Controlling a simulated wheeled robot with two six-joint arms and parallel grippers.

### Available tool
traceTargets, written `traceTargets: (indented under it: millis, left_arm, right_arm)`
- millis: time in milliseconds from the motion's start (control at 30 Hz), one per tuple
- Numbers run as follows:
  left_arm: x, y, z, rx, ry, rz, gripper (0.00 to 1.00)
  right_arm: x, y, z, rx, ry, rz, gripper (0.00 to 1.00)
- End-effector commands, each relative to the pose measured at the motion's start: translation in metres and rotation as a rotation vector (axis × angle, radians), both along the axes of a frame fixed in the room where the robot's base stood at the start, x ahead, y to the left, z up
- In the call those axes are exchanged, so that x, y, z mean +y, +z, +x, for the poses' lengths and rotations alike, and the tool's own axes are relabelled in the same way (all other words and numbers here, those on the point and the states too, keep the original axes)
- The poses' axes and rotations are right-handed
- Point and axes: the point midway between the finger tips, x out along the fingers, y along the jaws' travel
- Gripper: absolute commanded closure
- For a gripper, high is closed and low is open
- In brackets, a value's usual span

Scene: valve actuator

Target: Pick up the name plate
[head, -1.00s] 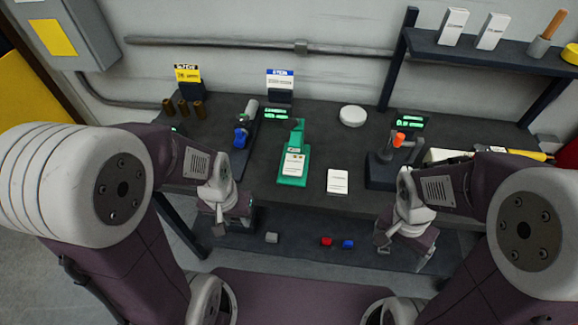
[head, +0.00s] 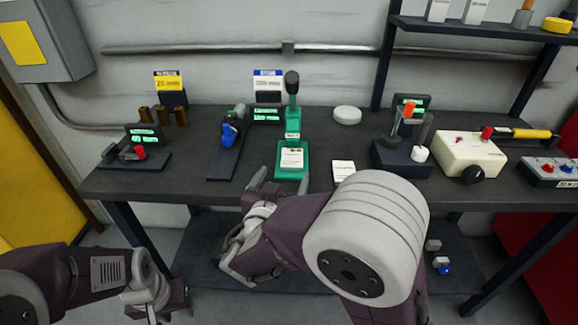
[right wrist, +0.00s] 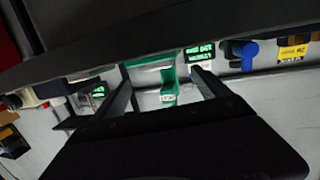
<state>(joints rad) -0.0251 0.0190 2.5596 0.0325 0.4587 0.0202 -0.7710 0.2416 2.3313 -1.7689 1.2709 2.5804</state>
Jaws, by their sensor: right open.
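A white plate with print (head: 291,158) lies on the base of the green fixture (head: 293,140) near the table's front. A second white printed card (head: 343,170) lies to its right, partly hidden by my right arm. I cannot tell for sure which is the name plate. My right gripper (head: 263,180) is open and empty at the table's front edge, just left of and in front of the fixture. In the right wrist view its fingers (right wrist: 165,88) stand apart with the green fixture (right wrist: 168,82) seen between them. My left gripper (head: 163,300) is low at the left, away from the table; its jaws are unclear.
A blue-handled valve device (head: 230,132) stands left of the fixture, a white disc (head: 347,115) behind right. An orange-topped device (head: 403,145) and a cream box (head: 470,155) stand right. The dark table's (head: 200,185) front edge lies by my right gripper.

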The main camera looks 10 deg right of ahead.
Motion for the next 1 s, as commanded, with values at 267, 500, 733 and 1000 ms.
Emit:
traceTargets:
  millis: [267,500,733,1000]
  left_arm:
    - [0.0,0.003,0.0,0.0,0.0,0.0,0.64]
    - [0.0,0.011,0.0,0.0,0.0,0.0,0.64]
    - [0.0,0.011,0.0,0.0,0.0,0.0,0.64]
    - [0.0,0.011,0.0,0.001,0.0,0.0,0.64]
  right_arm:
    - [-0.013,-0.004,0.023,0.002,-0.003,-0.002,0.14]
    - [-0.031,-0.007,0.056,0.004,-0.006,-0.003,0.14]
    - [-0.037,-0.009,0.068,0.001,-0.002,-0.001,0.14]
    - [-0.036,-0.01,0.068,0.002,-0.003,-0.001,0.58]
